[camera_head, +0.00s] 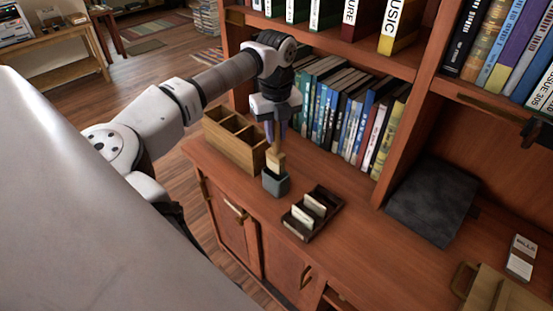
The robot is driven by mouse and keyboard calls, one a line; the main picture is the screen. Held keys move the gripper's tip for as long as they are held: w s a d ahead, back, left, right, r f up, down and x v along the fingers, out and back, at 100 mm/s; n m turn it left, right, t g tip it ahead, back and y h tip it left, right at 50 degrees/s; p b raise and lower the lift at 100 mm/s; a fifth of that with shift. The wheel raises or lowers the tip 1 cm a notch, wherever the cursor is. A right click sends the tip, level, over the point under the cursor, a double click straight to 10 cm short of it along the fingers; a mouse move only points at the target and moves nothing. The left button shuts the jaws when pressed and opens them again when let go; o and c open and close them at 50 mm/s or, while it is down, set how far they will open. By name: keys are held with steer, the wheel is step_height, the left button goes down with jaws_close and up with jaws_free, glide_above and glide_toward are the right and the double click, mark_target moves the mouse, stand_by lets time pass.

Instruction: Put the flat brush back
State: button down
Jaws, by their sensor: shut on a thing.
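My gripper (276,136) points down over the wooden counter and is shut on the flat brush (275,159). A pale tan part of the brush shows below the fingers, and the fingers hide its upper part. A small dark grey-green square cup (276,184) stands on the counter directly under the gripper. The lower end of the brush meets the cup's opening in this view. I cannot tell how far inside the cup it reaches.
A wooden box with compartments (232,143) stands close behind the cup to the left. A dark tray with cards (311,213) lies to its right. A row of books (345,110) fills the shelf behind. A dark flat slab (433,200) lies farther right.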

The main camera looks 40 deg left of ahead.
mark_target(276, 153)
steer(key=shift+f+b, duration=1.7)
steer(key=shift+f, duration=2.3)
steer(key=shift+f, duration=0.2)
steer(key=c, duration=1.3)
jaws_free()
steer(key=shift+r, duration=0.1)
step_height(276, 153, up, 12)
steer(key=shift+r+b, duration=0.1)
steer(key=shift+b, duration=1)
